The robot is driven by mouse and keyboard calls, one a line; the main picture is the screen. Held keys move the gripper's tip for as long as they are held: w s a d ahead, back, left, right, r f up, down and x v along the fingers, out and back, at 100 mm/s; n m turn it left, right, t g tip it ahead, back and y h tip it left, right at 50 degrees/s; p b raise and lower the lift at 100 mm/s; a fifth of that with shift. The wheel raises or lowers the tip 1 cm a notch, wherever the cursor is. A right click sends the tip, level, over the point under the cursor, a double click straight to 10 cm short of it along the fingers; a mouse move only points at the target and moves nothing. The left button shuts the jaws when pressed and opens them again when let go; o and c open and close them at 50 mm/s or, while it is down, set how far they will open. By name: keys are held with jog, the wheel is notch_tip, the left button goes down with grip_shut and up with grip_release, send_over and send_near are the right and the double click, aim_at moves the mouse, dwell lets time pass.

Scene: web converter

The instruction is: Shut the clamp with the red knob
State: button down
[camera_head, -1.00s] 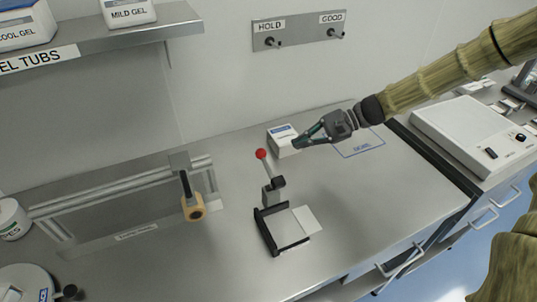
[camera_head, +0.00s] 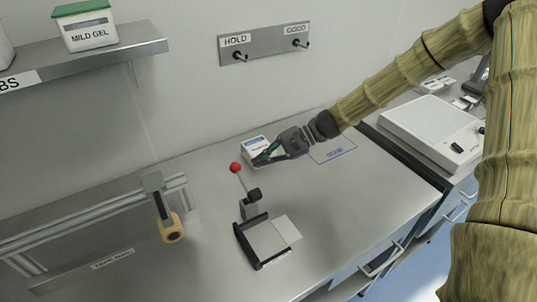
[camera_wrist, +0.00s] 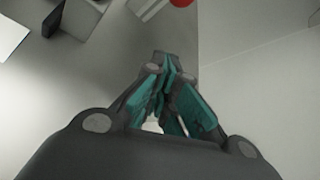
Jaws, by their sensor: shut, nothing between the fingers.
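The clamp (camera_head: 250,208) stands on the bench with its lever tilted up and back to the left, the red knob (camera_head: 235,167) at its top. In the wrist view the red knob (camera_wrist: 181,2) is cut off at the top edge. A black angled frame (camera_head: 245,245) with a pale plate (camera_head: 268,238) lies in front of the clamp's post. My gripper (camera_head: 262,160) is shut and empty, with its fingertips just right of the red knob in the head view. The wrist view shows the closed teal-padded fingers (camera_wrist: 168,62), apart from the knob.
A white box (camera_head: 255,147) stands behind my gripper. A rail with an orange-ended tape holder (camera_head: 170,228) lies left. A wall plate with hooks (camera_head: 265,43) hangs above. A pale machine (camera_head: 430,130) is at right. The bench front right is clear.

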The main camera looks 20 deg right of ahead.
aim_at(244, 183)
jog(key=p+x, duration=0.1)
jog(key=x, duration=0.3)
jog(key=shift+a+f, duration=0.15)
jog(key=shift+a, duration=0.2)
jog(key=s+r+p, duration=0.1)
jog(key=s+a+r+p, duration=0.1)
jog(key=r, duration=0.1)
jog(key=shift+p, duration=0.4)
jog(key=shift+a+f+b, duration=0.1)
jog(key=shift+b, duration=0.45)
jog(key=shift+s+r+n+b, duration=0.1)
jog(key=shift+r+n+b, duration=0.15)
jog(key=shift+n+b, duration=0.1)
